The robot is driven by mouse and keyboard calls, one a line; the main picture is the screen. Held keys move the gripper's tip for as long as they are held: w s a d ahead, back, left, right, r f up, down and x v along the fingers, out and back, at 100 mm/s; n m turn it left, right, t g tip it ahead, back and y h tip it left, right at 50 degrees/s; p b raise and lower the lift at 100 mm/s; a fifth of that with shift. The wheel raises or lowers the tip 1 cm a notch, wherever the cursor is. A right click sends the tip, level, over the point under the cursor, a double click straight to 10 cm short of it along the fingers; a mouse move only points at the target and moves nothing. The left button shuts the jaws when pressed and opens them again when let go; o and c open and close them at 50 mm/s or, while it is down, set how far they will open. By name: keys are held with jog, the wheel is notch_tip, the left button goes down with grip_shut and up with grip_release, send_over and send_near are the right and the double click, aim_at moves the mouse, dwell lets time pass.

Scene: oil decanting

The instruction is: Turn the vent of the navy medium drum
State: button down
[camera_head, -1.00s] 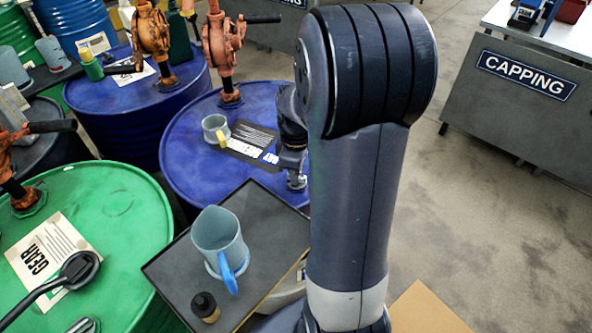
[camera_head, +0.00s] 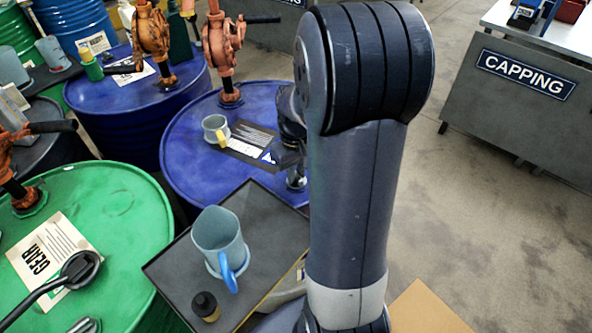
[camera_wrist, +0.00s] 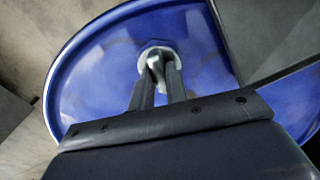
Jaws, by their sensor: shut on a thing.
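The navy drum (camera_head: 190,160) stands in the middle of the head view, its blue top partly hidden behind my arm. Its vent (camera_head: 297,180) is a small metal fitting near the right edge of the top. In the wrist view the blue drum top (camera_wrist: 100,80) fills much of the picture, and the vent (camera_wrist: 159,54) shows as a pale round fitting with a grey handle. My gripper (camera_wrist: 160,80) points down at the vent, its two fingers shut on the vent handle. In the head view my gripper (camera_head: 292,160) is mostly hidden by my arm.
A rusty pump (camera_head: 222,50), a grey cup (camera_head: 215,128) and a dark label sheet (camera_head: 250,141) are on the drum top. A tray (camera_head: 175,262) with a blue-handled jug (camera_head: 218,236) and a black-capped bottle (camera_head: 206,306) is in front. A green drum (camera_head: 115,205) stands left.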

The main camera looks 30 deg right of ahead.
jog(key=shift+w+r, duration=0.1)
dwell(0.4)
jog(key=c, duration=1.4)
grip_release()
notch_tip(320, 180, up, 11)
jog(key=shift+f, duration=0.2)
notch_tip(320, 180, down, 11)
jog(key=shift+r, duration=0.1)
